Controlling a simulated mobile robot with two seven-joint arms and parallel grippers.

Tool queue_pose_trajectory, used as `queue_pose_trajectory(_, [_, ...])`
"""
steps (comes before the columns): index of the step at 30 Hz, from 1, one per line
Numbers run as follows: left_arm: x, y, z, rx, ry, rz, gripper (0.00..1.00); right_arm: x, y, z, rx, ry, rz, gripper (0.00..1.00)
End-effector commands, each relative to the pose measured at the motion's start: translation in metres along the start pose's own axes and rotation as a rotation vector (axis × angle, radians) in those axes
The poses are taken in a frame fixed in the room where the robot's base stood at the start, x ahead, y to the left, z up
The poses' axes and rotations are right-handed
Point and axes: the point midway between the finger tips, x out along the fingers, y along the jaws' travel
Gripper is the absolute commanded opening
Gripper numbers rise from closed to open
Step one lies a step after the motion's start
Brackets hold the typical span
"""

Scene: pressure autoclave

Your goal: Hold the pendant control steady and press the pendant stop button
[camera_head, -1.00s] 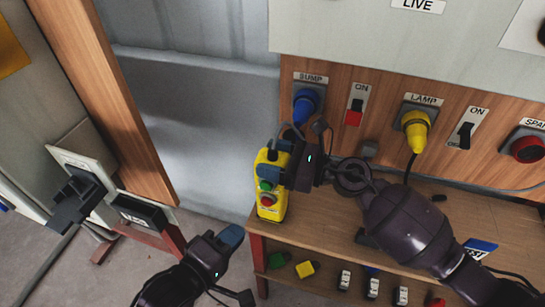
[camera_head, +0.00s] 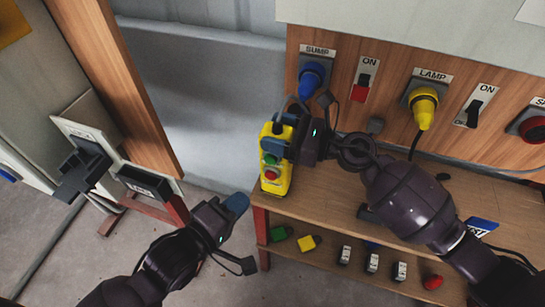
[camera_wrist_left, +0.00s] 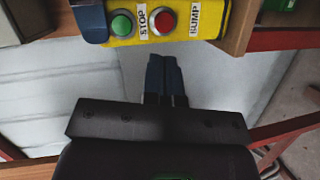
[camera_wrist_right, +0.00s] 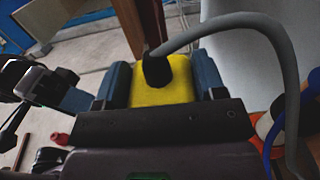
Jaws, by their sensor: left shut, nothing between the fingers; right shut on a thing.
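The yellow pendant control (camera_head: 278,181) hangs upright by the bench's left end, with a green button (camera_head: 270,158) above a red button (camera_head: 271,174). My right gripper (camera_head: 279,144) is shut on its upper part; the right wrist view shows blue fingers on both sides of the yellow body (camera_wrist_right: 161,88). My left gripper (camera_head: 237,203) is shut and empty, below and left of the pendant. In the left wrist view its closed fingertips (camera_wrist_left: 163,62) point at the pendant just below the red button (camera_wrist_left: 163,20), apart from it. A STOP label (camera_wrist_left: 142,21) lies between the red and green (camera_wrist_left: 121,24) buttons.
A grey cable (camera_wrist_right: 240,22) loops from the pendant's top. The wooden bench (camera_head: 340,205) stands right of it, with plugs and switches on the panel behind. Small coloured parts lie on the lower shelf (camera_head: 335,271).

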Motion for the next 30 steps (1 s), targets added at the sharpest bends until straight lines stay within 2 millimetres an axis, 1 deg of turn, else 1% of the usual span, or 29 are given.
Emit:
queue_pose_trajectory(3, [0.007,-0.011,0.0,0.12,-0.048,0.001,0.0,0.0,0.0,0.0,0.0,0.0,0.0,0.27])
queue_pose_trajectory(7, [0.011,-0.021,0.004,0.296,-0.112,0.079,0.0,0.0,0.0,0.0,-0.001,0.0,0.0,0.27])
queue_pose_trajectory(10, [0.009,-0.027,0.01,0.405,-0.166,0.157,0.0,0.0,0.0,0.0,-0.001,0.0,0.0,0.27])
queue_pose_trajectory(14, [0.001,-0.036,0.021,0.512,-0.243,0.256,0.0,0.0,0.0,0.0,-0.001,0.0,0.0,0.27])
queue_pose_trajectory(17, [-0.006,-0.04,0.032,0.555,-0.288,0.323,0.0,0.0,0.0,0.0,0.0,0.0,0.0,0.27])
queue_pose_trajectory(21, [-0.012,-0.035,0.041,0.58,-0.32,0.401,0.0,0.0,0.0,0.0,0.0,0.0,0.0,0.27])
queue_pose_trajectory(30, [-0.015,-0.03,0.044,0.584,-0.334,0.444,0.0,0.0,0.0,0.0,0.0,0.0,0.0,0.27])
